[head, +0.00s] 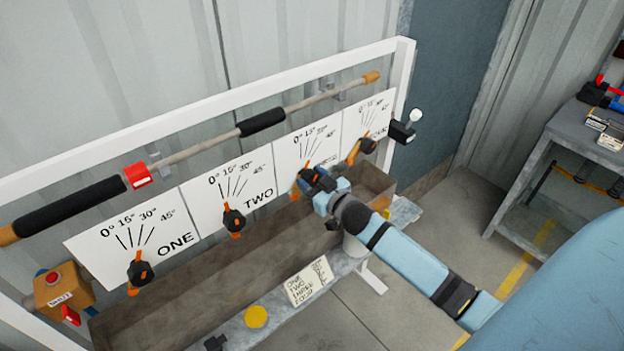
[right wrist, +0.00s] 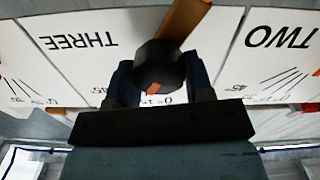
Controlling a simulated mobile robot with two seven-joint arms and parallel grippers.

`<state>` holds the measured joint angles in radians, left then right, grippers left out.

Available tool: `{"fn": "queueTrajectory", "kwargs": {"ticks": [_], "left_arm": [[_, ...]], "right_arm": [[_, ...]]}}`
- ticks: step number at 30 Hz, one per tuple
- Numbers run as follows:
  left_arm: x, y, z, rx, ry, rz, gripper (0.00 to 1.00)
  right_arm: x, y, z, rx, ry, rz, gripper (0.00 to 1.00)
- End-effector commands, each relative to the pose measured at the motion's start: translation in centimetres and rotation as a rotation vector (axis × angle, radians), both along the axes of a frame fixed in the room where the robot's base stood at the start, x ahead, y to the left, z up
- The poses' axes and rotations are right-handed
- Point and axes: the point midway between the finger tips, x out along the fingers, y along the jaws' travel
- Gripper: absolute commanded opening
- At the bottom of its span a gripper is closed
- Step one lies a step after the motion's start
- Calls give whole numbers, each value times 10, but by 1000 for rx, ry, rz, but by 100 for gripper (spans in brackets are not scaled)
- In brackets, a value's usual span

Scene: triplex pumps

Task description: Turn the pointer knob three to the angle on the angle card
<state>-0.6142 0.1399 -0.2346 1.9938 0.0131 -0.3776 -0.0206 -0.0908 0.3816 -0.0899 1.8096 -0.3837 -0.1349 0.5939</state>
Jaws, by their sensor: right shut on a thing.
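Pointer knob three (right wrist: 160,62) is black with an orange pointer bar. In the right wrist view, which is upside down, it sits between the two fingers of my right gripper (right wrist: 162,88). In the head view my right gripper (head: 312,184) covers most of this knob, on the third white dial panel (head: 316,139). The panel has marks from 0° to 45°. My right gripper is shut on the knob; the pointer's exact angle is hard to read. The angle card (head: 309,281) lies on the grey ledge, with lines for the knobs too small to read surely. My left gripper is not in view.
Knobs one (head: 140,272), two (head: 234,220) and four (head: 367,146) are on neighbouring panels. A brown trough (head: 170,300) runs below them. A padded bar (head: 200,147) runs above. A yellow disc (head: 256,317) lies on the ledge; a grey workbench (head: 569,135) stands right.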

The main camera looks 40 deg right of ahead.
Motion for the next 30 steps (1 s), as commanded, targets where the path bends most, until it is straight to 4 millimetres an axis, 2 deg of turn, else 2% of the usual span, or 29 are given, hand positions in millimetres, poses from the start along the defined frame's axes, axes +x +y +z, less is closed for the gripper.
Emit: {"fn": "queueTrajectory", "kwargs": {"ticks": [8,21,30], "left_arm": [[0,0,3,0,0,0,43],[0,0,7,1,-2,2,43],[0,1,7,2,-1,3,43]], "right_arm": [[0,0,0,-103,-7,0,5],[0,2,-1,-399,-30,0,5],[0,2,-1,-511,-39,0,5]]}}
